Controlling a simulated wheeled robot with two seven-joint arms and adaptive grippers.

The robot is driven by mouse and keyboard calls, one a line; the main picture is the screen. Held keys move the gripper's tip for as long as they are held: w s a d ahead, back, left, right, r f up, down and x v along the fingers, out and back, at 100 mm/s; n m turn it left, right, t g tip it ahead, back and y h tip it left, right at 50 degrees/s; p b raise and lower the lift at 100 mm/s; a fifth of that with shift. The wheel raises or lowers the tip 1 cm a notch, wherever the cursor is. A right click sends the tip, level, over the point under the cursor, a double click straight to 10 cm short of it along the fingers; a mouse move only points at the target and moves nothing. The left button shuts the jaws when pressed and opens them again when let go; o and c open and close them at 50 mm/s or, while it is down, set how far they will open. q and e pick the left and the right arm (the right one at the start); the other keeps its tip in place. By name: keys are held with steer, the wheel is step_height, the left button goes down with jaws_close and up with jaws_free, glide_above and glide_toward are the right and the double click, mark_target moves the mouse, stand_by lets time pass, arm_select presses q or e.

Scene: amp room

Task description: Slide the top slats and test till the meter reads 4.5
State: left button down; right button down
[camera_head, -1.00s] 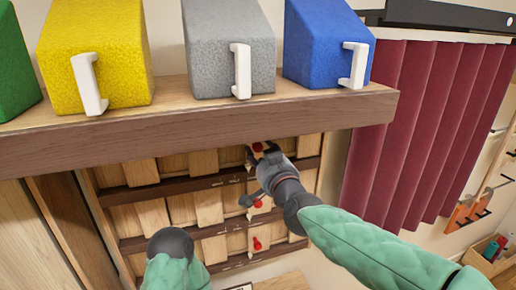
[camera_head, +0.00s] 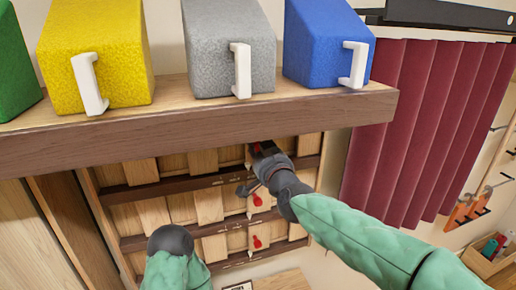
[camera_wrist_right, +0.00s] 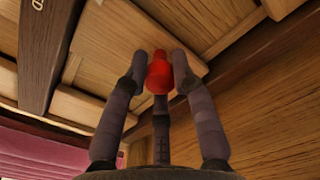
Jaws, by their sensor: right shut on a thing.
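A wooden panel of light slats (camera_head: 205,162) in rows between dark rails (camera_head: 220,180) stands under the shelf. My right gripper (camera_head: 258,154) is at the top row, shut on a red knob (camera_wrist_right: 160,72) of a top slat (camera_wrist_right: 135,63). In the right wrist view its fingers surround the knob. Two more red knobs show on the middle row (camera_head: 257,199) and the lower row (camera_head: 257,241). My left arm ends in a dark rounded part at the lower left; its fingers are hidden. I cannot make out a meter or its reading.
A thick wooden shelf (camera_head: 200,128) overhangs the panel. It bears green, yellow (camera_head: 110,50), grey (camera_head: 215,40) and blue (camera_head: 318,40) blocks with white handles. A dark red curtain (camera_head: 420,120) hangs at the right. A box of items (camera_head: 490,250) is at the lower right.

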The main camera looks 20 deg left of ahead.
steer(key=s+a+p, duration=0.1)
steer(key=a, duration=0.1)
steer(key=s+a+f+p, duration=0.1)
steer(key=a+p, duration=0.1)
steer(key=s+a+p, duration=0.1)
steer(key=s+a, duration=0.1)
steer(key=shift+s+a+f+p, duration=0.1)
steer(key=shift+a+f+p, duration=0.05)
steer(key=shift+p, duration=0.15)
steer(key=c, duration=1.2)
jaws_free()
steer(key=shift+o, duration=0.9)
steer(key=shift+r, duration=0.2)
steer(key=shift+r, duration=0.1)
